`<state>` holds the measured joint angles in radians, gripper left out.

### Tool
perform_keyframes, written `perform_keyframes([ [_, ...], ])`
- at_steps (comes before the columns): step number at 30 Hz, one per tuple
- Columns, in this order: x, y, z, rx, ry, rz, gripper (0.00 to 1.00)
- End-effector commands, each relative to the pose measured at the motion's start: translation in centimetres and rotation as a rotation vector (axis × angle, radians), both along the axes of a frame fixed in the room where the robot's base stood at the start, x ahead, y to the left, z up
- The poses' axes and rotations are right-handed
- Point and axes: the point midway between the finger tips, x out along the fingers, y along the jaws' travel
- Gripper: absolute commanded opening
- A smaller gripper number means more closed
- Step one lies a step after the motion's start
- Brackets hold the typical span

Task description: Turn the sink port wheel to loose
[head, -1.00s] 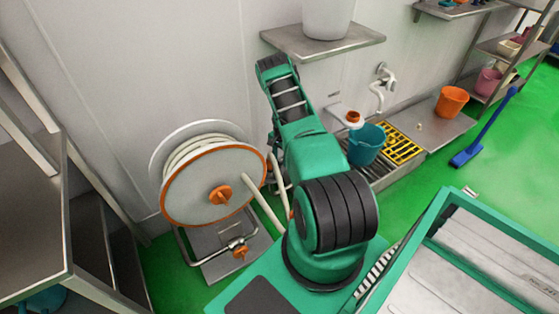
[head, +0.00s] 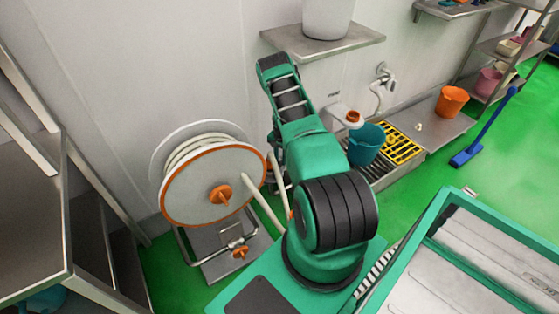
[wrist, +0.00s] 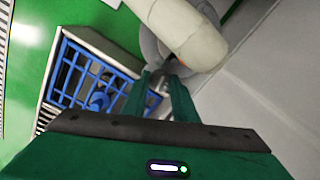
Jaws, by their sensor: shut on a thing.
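My gripper (wrist: 163,84) shows in the wrist view with its two green fingers close together. It is shut at the edge of a grey ring (wrist: 151,48), which looks like the sink port wheel. A thick beige cylinder (wrist: 183,28) passes in front of the ring and hides part of it. The exact grip between the fingertips is too small and dim to make out. The wheel's turned position cannot be read. In the head view my own arm hides the gripper and what it holds.
A blue grate (wrist: 80,75) lies beside the fingers in the wrist view. In the head view, a hose reel (head: 205,190) stands left of my arm. A teal bucket (head: 366,145), a yellow grate (head: 402,143) and an orange bucket (head: 452,100) are to its right. A shelf (head: 340,44) juts out above.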

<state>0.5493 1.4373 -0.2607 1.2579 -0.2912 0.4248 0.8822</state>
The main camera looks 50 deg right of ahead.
Motion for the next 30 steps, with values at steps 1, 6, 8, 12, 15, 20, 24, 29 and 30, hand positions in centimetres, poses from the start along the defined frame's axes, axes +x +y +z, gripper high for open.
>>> perform_keyframes([
  [1,0.23,0.05,0.10,0.000,-0.005,0.039,0.03],
  [6,0.24,0.06,0.11,0.001,-0.005,0.199,0.03],
  [8,0.23,0.05,0.11,0.001,-0.005,0.257,0.03],
  [12,0.27,0.16,0.12,0.000,-0.005,0.392,0.03],
  [15,0.25,0.14,0.12,0.000,-0.005,0.487,0.03],
  [20,0.24,0.13,0.12,0.000,-0.006,0.640,0.03],
  [24,0.25,0.16,0.11,0.001,-0.006,0.774,0.03],
  [29,0.23,0.12,0.11,0.000,-0.006,0.925,0.03],
  [30,0.23,0.12,0.11,0.000,-0.006,0.964,0.03],
])
